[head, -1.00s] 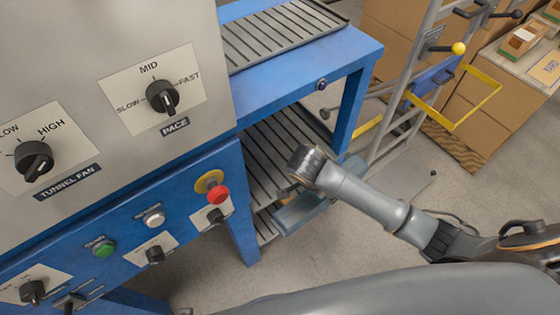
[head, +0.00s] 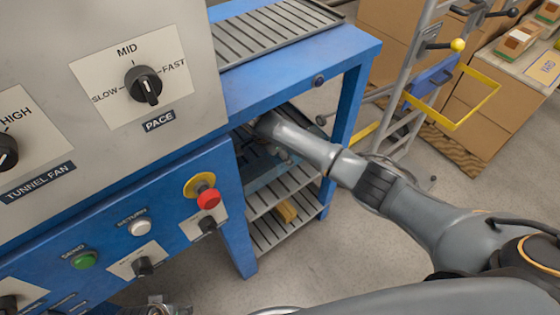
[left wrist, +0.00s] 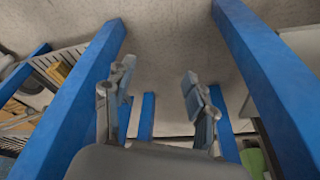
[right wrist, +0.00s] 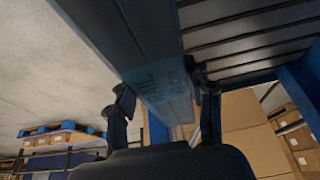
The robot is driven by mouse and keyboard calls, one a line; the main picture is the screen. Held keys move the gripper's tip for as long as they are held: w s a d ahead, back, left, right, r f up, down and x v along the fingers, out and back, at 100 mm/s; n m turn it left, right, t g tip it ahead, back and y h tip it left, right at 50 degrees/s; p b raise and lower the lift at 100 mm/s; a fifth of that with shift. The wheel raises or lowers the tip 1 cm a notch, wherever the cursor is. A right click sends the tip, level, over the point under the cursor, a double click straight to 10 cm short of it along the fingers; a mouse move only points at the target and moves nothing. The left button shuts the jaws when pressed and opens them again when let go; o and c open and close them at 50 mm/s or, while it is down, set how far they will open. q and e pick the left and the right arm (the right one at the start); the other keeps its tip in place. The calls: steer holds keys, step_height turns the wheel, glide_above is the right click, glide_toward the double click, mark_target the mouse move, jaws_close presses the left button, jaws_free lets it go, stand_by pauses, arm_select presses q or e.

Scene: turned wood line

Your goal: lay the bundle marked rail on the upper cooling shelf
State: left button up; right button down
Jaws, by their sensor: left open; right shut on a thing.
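My right gripper (right wrist: 165,92) is shut on a long blue-grey trough-like piece (right wrist: 150,45) with faint lettering that I cannot read. In the head view this piece (head: 262,176) is partly hidden under the blue frame's top, over the upper slatted shelf (head: 289,190). Whether it touches the shelf I cannot tell. My right arm reaches in from the right, and its fingers are mostly hidden in shadow. My left gripper (left wrist: 155,100) is open and empty, with blue posts on both sides in the left wrist view. No label reading rail is legible.
A lower slatted shelf (head: 268,232) holds a small yellowish wooden piece (head: 286,211). The blue frame's post (head: 345,120) and top edge (head: 300,80) are close to my right arm. A control panel (head: 110,190) stands at left, a grey ladder-like cart (head: 415,75) at right.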

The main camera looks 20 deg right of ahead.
mark_target(280, 160)
steer(key=shift+w+a, duration=0.1)
steer(key=shift+w, duration=0.2)
step_height(280, 160, down, 3)
steer(key=shift+w+b, duration=0.15)
steer(key=shift+b, duration=0.6)
arm_select(q)
steer(key=v, duration=0.3)
steer(key=w+v, duration=0.1)
steer(key=v, duration=0.1)
steer(key=shift+s+r, duration=0.1)
steer(key=shift+r, duration=0.4)
arm_select(e)
steer(key=shift+f, duration=0.15)
steer(key=shift+f, duration=0.15)
steer(key=c, duration=0.5)
jaws_free()
